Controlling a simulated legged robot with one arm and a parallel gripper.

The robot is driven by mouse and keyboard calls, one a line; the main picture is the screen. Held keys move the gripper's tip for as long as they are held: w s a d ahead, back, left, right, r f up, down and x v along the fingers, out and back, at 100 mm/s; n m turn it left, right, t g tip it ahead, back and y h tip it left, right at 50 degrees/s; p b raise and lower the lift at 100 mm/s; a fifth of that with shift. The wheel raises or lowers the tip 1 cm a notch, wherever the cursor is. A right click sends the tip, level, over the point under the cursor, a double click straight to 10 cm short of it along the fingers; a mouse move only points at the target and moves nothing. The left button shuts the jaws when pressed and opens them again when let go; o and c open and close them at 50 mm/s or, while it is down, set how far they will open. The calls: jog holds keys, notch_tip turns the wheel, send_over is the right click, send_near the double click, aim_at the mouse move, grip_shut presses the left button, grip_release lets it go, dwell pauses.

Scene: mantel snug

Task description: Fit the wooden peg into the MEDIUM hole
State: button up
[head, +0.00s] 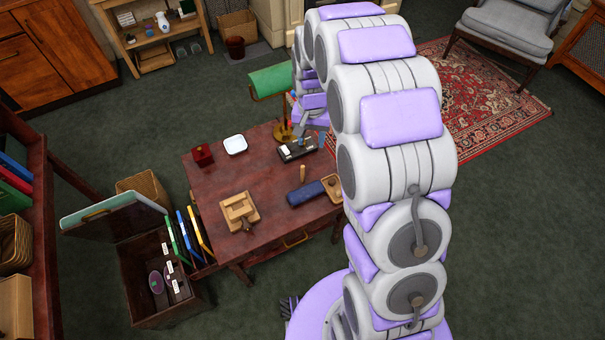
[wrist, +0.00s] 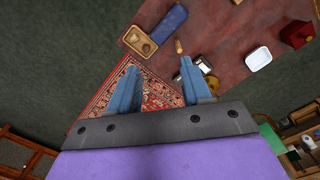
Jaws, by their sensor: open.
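A small wooden peg (head: 302,173) stands on the dark red desk, looking upright, just behind the dark blue case. It also shows in the wrist view (wrist: 179,46), beyond the right fingertip. A wooden piece with rounded hollows (head: 332,187) lies at the desk's right edge, and it shows in the wrist view (wrist: 135,43). A square wooden block (head: 238,211) lies near the desk's front. I cannot tell which holds the medium hole. My gripper (wrist: 159,66) is open and empty, above and apart from the desk; my arm hides most of it in the head view.
The dark blue case (head: 306,193) lies beside the hollowed wooden piece. A black-and-silver device (head: 297,149), a white dish (head: 235,145), a red box (head: 202,155) and a green lamp (head: 272,81) occupy the back of the desk (head: 268,175). An open chest (head: 150,265) stands at left.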

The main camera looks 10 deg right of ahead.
jog(key=m, duration=0.2)
send_over(302, 172)
notch_tip(302, 172, down, 15)
jog(key=shift+t, duration=0.3)
jog(key=f, duration=0.4)
jog(key=f+b, duration=0.1)
jog(key=f, duration=0.3)
jog(key=f+b, duration=0.1)
jog(key=f, duration=0.3)
jog(key=shift+w+a+f, duration=0.1)
jog(key=shift+w+a, duration=0.15)
jog(key=shift+w, duration=0.15)
jog(key=shift+d+f+b, duration=0.2)
jog(key=shift+f+b, duration=0.4)
jog(key=shift+f, duration=0.7)
jog(key=shift+d+f+b, duration=0.2)
jog(key=shift+f+b, duration=0.35)
jog(key=shift+f, duration=0.7)
jog(key=shift+c, duration=0.4)
grip_shut()
